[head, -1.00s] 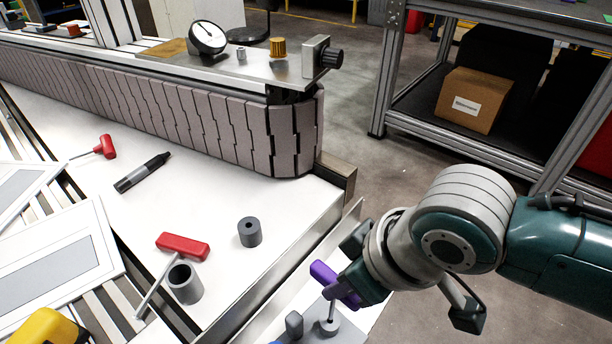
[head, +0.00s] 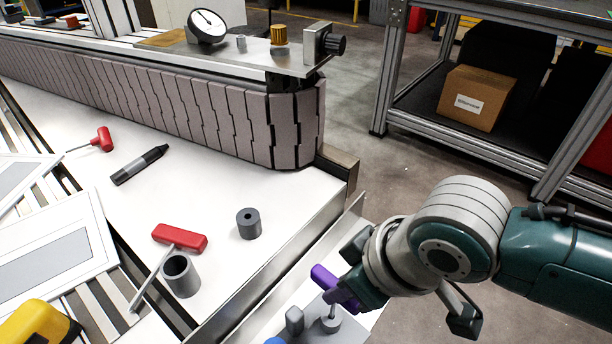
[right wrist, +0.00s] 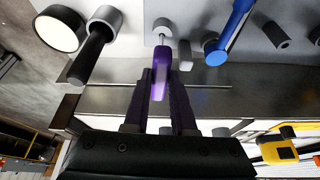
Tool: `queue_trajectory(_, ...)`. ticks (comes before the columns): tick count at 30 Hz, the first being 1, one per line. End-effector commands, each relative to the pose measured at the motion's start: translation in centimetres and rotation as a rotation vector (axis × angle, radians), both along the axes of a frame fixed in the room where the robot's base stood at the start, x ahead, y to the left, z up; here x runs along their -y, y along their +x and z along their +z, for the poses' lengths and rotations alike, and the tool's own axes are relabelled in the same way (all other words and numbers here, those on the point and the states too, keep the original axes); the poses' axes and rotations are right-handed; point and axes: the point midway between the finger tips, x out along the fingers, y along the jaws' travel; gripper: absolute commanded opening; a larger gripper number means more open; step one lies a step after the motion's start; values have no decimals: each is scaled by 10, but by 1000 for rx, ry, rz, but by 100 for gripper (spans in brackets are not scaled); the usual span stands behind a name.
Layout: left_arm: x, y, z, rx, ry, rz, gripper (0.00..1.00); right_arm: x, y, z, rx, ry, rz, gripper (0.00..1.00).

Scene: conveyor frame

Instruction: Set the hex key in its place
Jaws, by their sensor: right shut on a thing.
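The hex key has a purple handle (head: 324,276) and a thin metal shaft. My right gripper (head: 346,290) is shut on the handle, beyond the right edge of the white table. In the right wrist view the handle (right wrist: 160,82) sits between the two fingers. The shaft points down at a round grey holder (head: 330,324) on a grey plate; the holder also shows in the right wrist view (right wrist: 163,24). The shaft's tip meets the holder's top, but I cannot tell how deep it is. My left gripper is not in view.
A grey peg (head: 294,320) and a blue-handled tool (right wrist: 232,30) stand close to the holder. On the white table lie a red-handled key (head: 180,238), a grey cup (head: 181,278), a grey collar (head: 248,224) and a black marker (head: 140,165). A metal rail (head: 290,262) borders the table.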

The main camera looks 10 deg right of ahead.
Motion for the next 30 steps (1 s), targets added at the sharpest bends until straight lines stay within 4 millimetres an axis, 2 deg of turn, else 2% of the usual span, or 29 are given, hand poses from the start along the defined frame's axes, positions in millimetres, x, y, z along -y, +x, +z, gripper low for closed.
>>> queue_trajectory(10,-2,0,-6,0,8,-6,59,0,0,-8,1,1,0,0)
queue_trajectory(11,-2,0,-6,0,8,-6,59,0,0,-8,1,1,0,26)
queue_trajectory(19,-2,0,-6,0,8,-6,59,0,0,-8,0,0,0,57)
queue_trajectory(20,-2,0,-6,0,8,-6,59,0,0,-8,0,0,0,59)
queue_trajectory(26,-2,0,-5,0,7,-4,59,0,0,-8,-1,-1,0,59)
queue_trajectory(30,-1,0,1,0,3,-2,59,2,-3,1,0,-1,0,59)
